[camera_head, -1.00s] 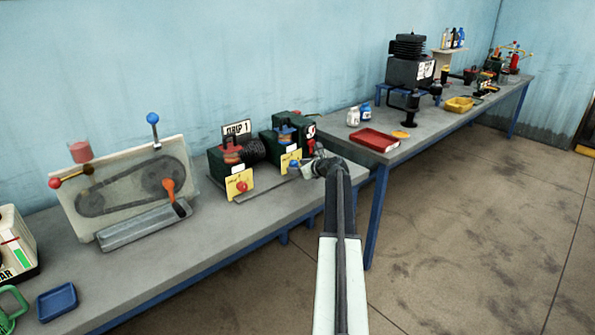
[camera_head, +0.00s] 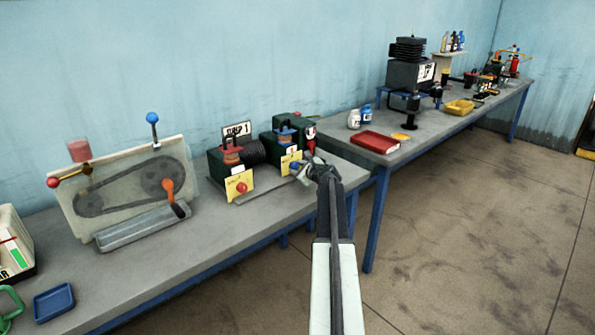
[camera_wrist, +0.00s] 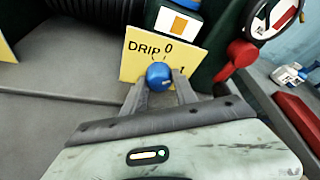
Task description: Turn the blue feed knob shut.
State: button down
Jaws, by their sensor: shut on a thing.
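The blue feed knob (camera_wrist: 158,75) sits on the front of a yellow plate (camera_wrist: 128,60) marked "DRIP" with 0 and 1. In the wrist view my gripper (camera_wrist: 160,82) has one finger on each side of the knob and is shut on it. In the head view the knob (camera_head: 294,166) shows small, with my gripper (camera_head: 301,168) at it from the right. The knob's turn angle cannot be told.
A red knob (camera_head: 241,188) on another yellow plate (camera_head: 232,181) is to the left. A round dial (camera_wrist: 272,12) and a red part (camera_wrist: 238,54) are close on the right. A red tray (camera_head: 375,143) lies on the far table.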

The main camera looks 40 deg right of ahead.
jog(key=c, duration=1)
grip_release()
jog(key=shift+o, duration=0.2)
